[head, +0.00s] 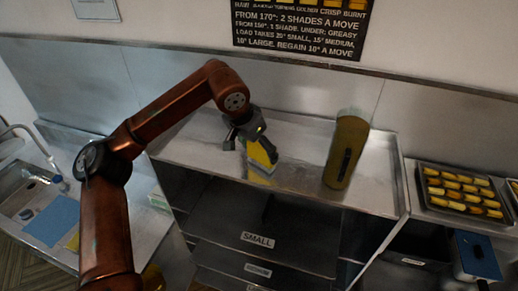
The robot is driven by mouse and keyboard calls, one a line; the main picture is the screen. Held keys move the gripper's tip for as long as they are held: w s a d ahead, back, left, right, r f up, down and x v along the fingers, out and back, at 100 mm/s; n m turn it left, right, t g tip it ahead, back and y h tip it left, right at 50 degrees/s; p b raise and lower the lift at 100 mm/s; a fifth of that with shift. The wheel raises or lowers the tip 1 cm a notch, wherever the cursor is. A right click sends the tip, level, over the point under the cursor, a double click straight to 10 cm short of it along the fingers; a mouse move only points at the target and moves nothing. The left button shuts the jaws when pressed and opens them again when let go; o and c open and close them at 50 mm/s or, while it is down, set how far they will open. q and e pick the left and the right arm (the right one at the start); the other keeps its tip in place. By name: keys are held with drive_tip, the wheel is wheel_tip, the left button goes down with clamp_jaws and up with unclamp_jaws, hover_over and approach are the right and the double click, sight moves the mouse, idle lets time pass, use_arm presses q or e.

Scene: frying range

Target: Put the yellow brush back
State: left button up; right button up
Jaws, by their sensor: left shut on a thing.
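My left gripper (258,140) reaches down over the steel shelf top from the left. It is shut on the yellow brush (259,156), a small yellow block with a pale lower edge. The brush is at or just above the shelf top (205,150); I cannot tell if it touches. The gripper's fingers hide part of the brush. My right gripper is not in view.
A tall olive bottle (346,150) stands on the shelf top to the right of the brush. A tray of yellow pieces (425,205) is at the right. A sink (22,196) and a blue cloth (54,221) are at the left. Below is a rack labelled SMALL (258,240).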

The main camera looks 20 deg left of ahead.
use_arm(q)
drive_tip(key=shift+a+f, duration=0.1)
drive_tip(key=shift+f, duration=0.1)
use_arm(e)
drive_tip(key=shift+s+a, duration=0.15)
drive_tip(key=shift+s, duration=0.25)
use_arm(q)
drive_tip(key=shift+f, duration=0.1)
drive_tip(key=shift+f, duration=0.15)
drive_tip(key=o, duration=1.6)
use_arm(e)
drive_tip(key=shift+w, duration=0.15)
